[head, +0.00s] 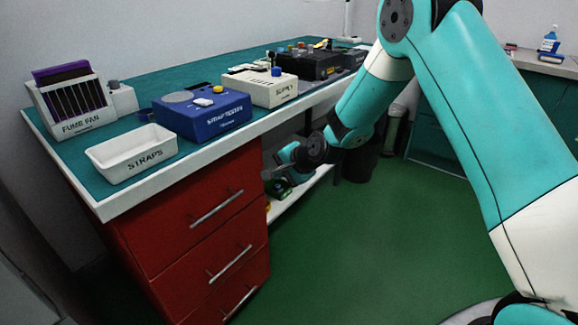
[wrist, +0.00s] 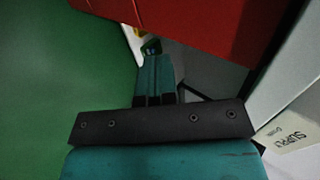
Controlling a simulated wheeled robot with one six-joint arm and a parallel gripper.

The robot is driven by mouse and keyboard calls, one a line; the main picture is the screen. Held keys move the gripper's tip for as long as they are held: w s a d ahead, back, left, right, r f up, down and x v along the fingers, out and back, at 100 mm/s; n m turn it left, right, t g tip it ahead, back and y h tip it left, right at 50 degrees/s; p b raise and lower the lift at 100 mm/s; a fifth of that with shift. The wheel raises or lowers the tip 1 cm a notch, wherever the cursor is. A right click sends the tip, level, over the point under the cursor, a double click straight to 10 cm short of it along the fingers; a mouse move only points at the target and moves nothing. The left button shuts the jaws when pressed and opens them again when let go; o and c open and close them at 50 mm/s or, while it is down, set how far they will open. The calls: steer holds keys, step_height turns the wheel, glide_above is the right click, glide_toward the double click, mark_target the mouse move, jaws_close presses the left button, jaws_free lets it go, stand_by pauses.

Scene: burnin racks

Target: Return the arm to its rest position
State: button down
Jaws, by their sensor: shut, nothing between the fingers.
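My teal arm reaches from the right of the head view down to the bench front. My gripper (head: 272,176) is low, below the bench top's edge and just right of the red drawer unit (head: 205,215). Its fingertips are small and partly blurred there. In the wrist view my gripper (wrist: 155,60) has its two teal fingers together, with nothing seen between them. The red drawer unit (wrist: 215,20) fills the top of that view, close to the fingertips.
The bench (head: 190,75) carries a white STRAPS tray (head: 108,172), blue box (head: 180,122), FUME FAN unit (head: 75,125) and white supply box (head: 255,92). A low white shelf (head: 300,195) lies under the bench. A dark bin (head: 360,165) stands behind. Green floor (head: 370,250) is clear.

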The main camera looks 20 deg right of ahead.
steer(key=s+a+r+n+g, duration=0.2)
steer(key=s+r+n, duration=0.3)
steer(key=s+r, duration=0.4)
steer(key=s+a+r+n+g, duration=0.2)
steer(key=s+r+n, duration=0.35)
steer(key=s, duration=0.45)
steer(key=s+d+r+n+g, duration=0.15)
steer(key=s+n, duration=0.25)
steer(key=s, duration=0.5)
steer(key=s+r+n+g, duration=0.2)
steer(key=s+r+n, duration=0.1)
steer(key=s, duration=0.6)
step_height(320, 180, up, 16)
steer(key=h+p, duration=0.1)
steer(key=p, duration=1.5)
steer(key=shift+d+f+n, duration=0.15)
steer(key=shift+n, duration=0.2)
steer(key=shift+s, duration=0.1)
